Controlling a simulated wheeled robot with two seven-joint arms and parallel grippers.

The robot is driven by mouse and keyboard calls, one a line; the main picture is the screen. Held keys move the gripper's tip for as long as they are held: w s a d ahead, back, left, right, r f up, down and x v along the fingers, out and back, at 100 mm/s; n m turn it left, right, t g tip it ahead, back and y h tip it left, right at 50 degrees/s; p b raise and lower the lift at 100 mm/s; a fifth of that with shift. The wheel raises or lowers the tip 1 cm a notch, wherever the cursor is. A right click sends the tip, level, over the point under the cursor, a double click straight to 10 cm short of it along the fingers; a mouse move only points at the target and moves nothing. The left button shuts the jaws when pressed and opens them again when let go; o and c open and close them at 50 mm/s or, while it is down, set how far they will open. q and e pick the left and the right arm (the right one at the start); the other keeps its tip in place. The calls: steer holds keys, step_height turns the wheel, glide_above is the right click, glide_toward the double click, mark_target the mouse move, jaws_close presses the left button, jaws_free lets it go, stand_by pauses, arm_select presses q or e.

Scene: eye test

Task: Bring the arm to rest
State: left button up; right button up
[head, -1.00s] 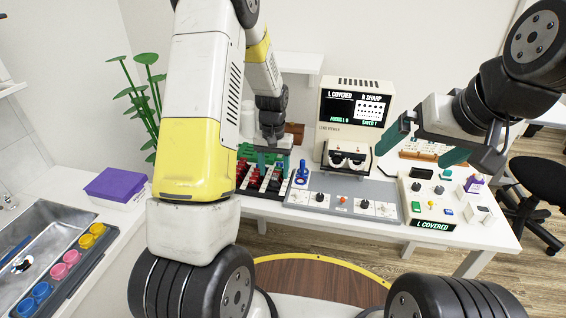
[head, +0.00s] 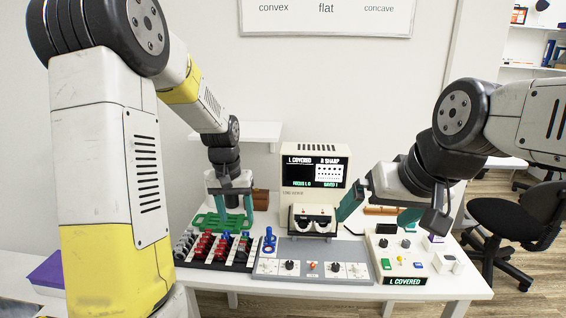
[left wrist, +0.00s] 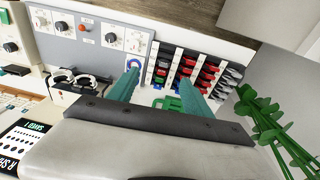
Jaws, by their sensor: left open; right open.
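My left gripper (head: 228,207) hangs at the left of the bench, fingers pointing down, open, with nothing seen between its fingers. It is near a green tray-like piece (head: 222,222) and behind the lens rack (head: 215,248). In the left wrist view its two teal fingers (left wrist: 160,80) are apart, with the rack beyond them. My right gripper (head: 376,216) is open and looks empty, to the right of the monitor device (head: 316,150), near the control box (head: 405,262). Whether either gripper touches anything cannot be told.
The monitor reads "L COVERED". A black chair (head: 515,220) stands right of the bench. A purple box (head: 47,272) is at far left.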

arm_select(q)
steer(key=s+d+r+t, duration=0.1)
steer(key=s+r+t, duration=0.1)
steer(key=s+r, duration=0.5)
steer(key=s+r+t+h, duration=0.1)
steer(key=s+r+t, duration=0.2)
steer(key=s+r, duration=0.5)
steer(key=s, duration=0.6)
steer(key=shift+d+r+h, duration=0.15)
steer(key=shift+d+h, duration=0.15)
steer(key=shift+d, duration=0.1)
